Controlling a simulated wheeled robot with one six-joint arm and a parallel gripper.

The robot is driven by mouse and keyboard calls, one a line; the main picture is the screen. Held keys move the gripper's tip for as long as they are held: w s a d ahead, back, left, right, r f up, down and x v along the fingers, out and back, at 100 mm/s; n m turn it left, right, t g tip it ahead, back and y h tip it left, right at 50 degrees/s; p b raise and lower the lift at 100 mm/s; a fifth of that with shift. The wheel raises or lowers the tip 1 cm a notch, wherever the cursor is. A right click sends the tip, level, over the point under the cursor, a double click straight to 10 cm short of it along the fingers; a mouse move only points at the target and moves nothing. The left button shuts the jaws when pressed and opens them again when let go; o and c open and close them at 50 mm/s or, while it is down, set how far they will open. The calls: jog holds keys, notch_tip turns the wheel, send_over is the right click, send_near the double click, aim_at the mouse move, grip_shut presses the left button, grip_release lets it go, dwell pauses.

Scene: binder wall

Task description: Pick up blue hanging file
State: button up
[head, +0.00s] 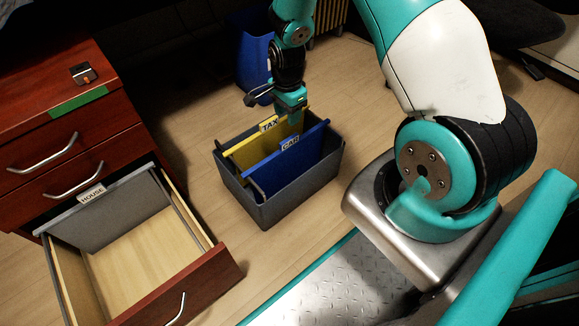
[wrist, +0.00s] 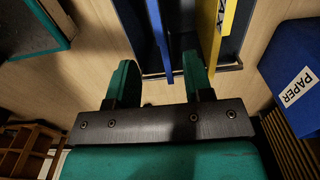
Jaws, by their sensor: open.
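The blue hanging file (head: 290,160) with a CAR tag stands upright in a dark grey bin (head: 290,206) on the floor. A yellow hanging file (head: 247,149) with a TAX tag stands behind it in the same bin. My gripper (head: 293,112) is over the bin's far side, pointing down; its fingertips are hard to make out there. In the wrist view my open gripper (wrist: 160,88) has the end of the blue file (wrist: 159,40) lined up between its fingers, apart from both. The yellow file (wrist: 222,28) lies right of the right finger. The fingertips' depth is unclear.
A red-brown cabinet (head: 65,130) stands at left, its lower drawer (head: 215,270) open with a grey HOUSE file (head: 108,215) inside. A blue PAPER bin (wrist: 300,62) stands behind the grey bin. Wooden floor is clear between the drawer and the grey bin.

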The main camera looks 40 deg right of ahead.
aim_at(289, 145)
notch_tip(289, 145, down, 9)
jog(key=b, duration=0.3)
jog(key=shift+r+b, duration=0.1)
jog(key=shift+b, duration=0.3)
jog(key=f+b, duration=0.2)
jog(key=f, duration=0.1)
jog(key=f+b, duration=0.2)
jog(key=shift+s+d+f, duration=0.1)
jog(key=shift+s, duration=0.15)
grip_shut()
